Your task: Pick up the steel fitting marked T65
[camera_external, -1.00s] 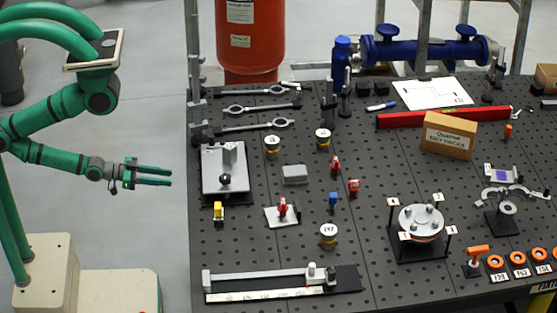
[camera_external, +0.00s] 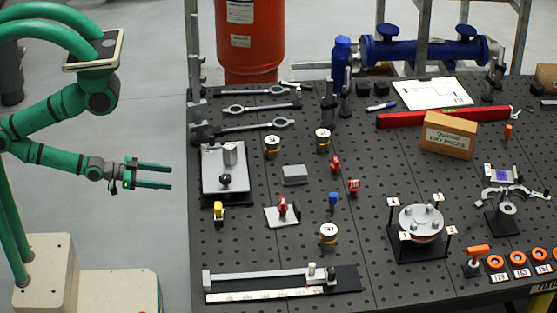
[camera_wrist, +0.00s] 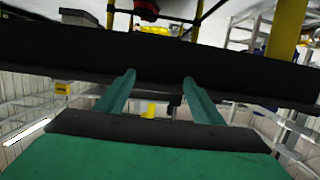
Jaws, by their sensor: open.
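My gripper (camera_external: 170,177) is open and empty, held in the air to the left of the pegboard table. Its two green fingers also show in the wrist view (camera_wrist: 158,82), with nothing between them. Three short round fittings with pale labelled tops and yellowish bands stand on the table: one at the upper left (camera_external: 272,144), one right of it (camera_external: 323,138), and one lower (camera_external: 328,234). The lower one's label seems to read T47. The other two labels are too small to read, so I cannot tell which is T65. All are well apart from my gripper.
The black pegboard table (camera_external: 370,280) has clear patches between its items. A grey block (camera_external: 294,174), red and blue small parts, and a plate with a red knob (camera_external: 283,212) stand near the fittings. A long steel rail (camera_external: 265,278) lies in front. Wrenches lie behind.

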